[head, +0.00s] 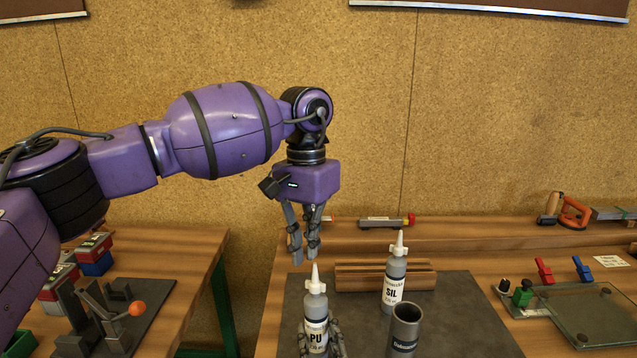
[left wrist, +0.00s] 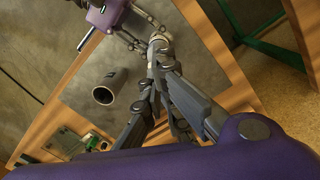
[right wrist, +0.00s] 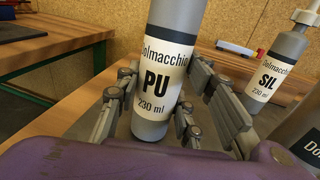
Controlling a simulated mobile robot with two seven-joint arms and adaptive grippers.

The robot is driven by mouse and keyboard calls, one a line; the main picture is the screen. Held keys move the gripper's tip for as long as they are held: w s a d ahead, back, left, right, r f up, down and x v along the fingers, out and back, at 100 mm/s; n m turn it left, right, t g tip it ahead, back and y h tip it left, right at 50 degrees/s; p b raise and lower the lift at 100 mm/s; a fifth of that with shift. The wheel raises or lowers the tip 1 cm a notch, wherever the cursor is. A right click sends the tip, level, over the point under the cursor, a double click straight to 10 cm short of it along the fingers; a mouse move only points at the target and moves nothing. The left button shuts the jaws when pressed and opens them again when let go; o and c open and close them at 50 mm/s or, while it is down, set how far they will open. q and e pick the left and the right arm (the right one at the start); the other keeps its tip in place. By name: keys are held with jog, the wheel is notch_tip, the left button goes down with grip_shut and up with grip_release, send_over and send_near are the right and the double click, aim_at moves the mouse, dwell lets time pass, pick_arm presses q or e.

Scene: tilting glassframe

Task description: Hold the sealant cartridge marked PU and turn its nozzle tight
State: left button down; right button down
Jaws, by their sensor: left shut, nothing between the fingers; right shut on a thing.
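The grey PU cartridge (head: 316,302) is upright with its white cone nozzle (head: 315,277) on top. Its PU label faces me in the right wrist view (right wrist: 157,75). My right gripper (head: 321,343) is shut on the cartridge body, one finger on each side. I cannot tell if the cartridge's base touches the mat. My left gripper (head: 303,254) points down, shut and empty, just above and slightly left of the nozzle tip, apart from it in the head view. In the left wrist view, the left fingers (left wrist: 157,70) largely hide the cartridge.
The SIL cartridge (head: 393,283) stands on the grey mat (head: 455,320), right of PU, by a grooved wooden block (head: 420,281). A dark open cylinder (head: 404,330) stands in front. A clamp plate (head: 575,315) lies right. A second table (head: 185,300) stands left across a gap.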

pick_arm(q)
jog(key=shift+w+r, duration=0.1)
jog(key=shift+r, duration=1.35)
pick_arm(e)
jog(key=shift+d, duration=0.15)
jog(key=c, duration=1.1)
grip_release()
jog(key=shift+w, duration=0.1)
